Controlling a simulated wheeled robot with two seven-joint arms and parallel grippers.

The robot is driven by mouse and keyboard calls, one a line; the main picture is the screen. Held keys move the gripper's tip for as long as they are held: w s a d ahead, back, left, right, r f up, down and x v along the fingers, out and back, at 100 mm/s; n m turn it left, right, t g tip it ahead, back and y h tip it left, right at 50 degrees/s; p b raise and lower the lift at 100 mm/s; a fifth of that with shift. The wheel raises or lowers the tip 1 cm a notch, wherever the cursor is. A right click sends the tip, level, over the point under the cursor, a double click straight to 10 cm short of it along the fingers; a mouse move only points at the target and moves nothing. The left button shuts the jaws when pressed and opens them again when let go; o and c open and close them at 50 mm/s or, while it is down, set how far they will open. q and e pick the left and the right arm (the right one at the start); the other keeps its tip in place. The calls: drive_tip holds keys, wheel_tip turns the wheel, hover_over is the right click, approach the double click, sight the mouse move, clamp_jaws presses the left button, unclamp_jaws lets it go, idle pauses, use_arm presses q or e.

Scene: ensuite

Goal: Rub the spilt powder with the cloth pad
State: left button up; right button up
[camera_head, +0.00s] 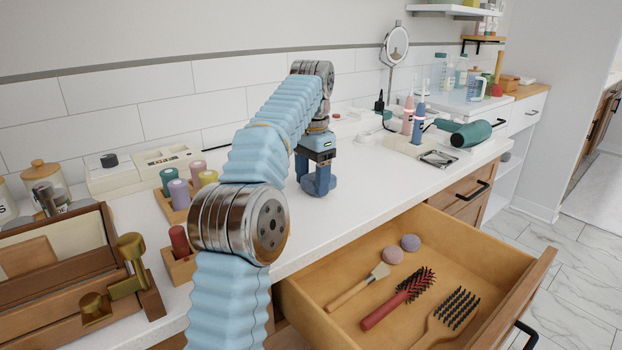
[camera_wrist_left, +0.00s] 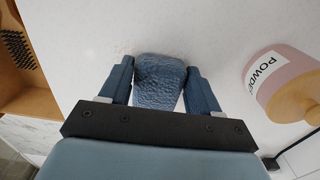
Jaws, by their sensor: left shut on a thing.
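My left gripper (camera_head: 318,180) points down at the white counter, in front of the tiled wall. In the left wrist view its two fingers (camera_wrist_left: 160,88) are shut on the blue, rough-textured cloth pad (camera_wrist_left: 158,78). The pad appears to be down at the counter surface, though the exact contact is hard to see. The spilt powder is hard to make out against the white counter; only a faint speckled trace (camera_wrist_left: 122,50) shows by the pad's far left edge. My right gripper is in neither view.
A pink powder container (camera_wrist_left: 280,82) with a tan lid is right of the pad. An open drawer (camera_head: 330,322) with brushes juts out below the counter. A green hair dryer (camera_head: 470,133) and toothbrush holder (camera_head: 403,144) are to the right. A wooden box (camera_head: 60,290) stands left.

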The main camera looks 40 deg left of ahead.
use_arm(q)
drive_tip(key=s, duration=0.1)
drive_tip(key=s+b, duration=0.1)
drive_tip(key=shift+s+a+f, duration=0.15)
drive_tip(key=shift+s+a, duration=0.2)
drive_tip(key=shift+s+a+b, duration=0.2)
drive_tip(key=shift+s+b, duration=0.1)
drive_tip(key=shift+s, duration=0.4)
drive_tip(key=shift+s+a+b, duration=0.25)
drive_tip(key=shift+s+b, duration=0.1)
drive_tip(key=shift+s, duration=0.4)
drive_tip(key=shift+s+a+b, duration=0.2)
drive_tip(key=shift+s+b, duration=0.1)
drive_tip(key=shift+s, duration=0.4)
drive_tip(key=shift+s+b, duration=0.75)
drive_tip(key=shift+s, duration=0.7)
drive_tip(key=shift+w, duration=0.1)
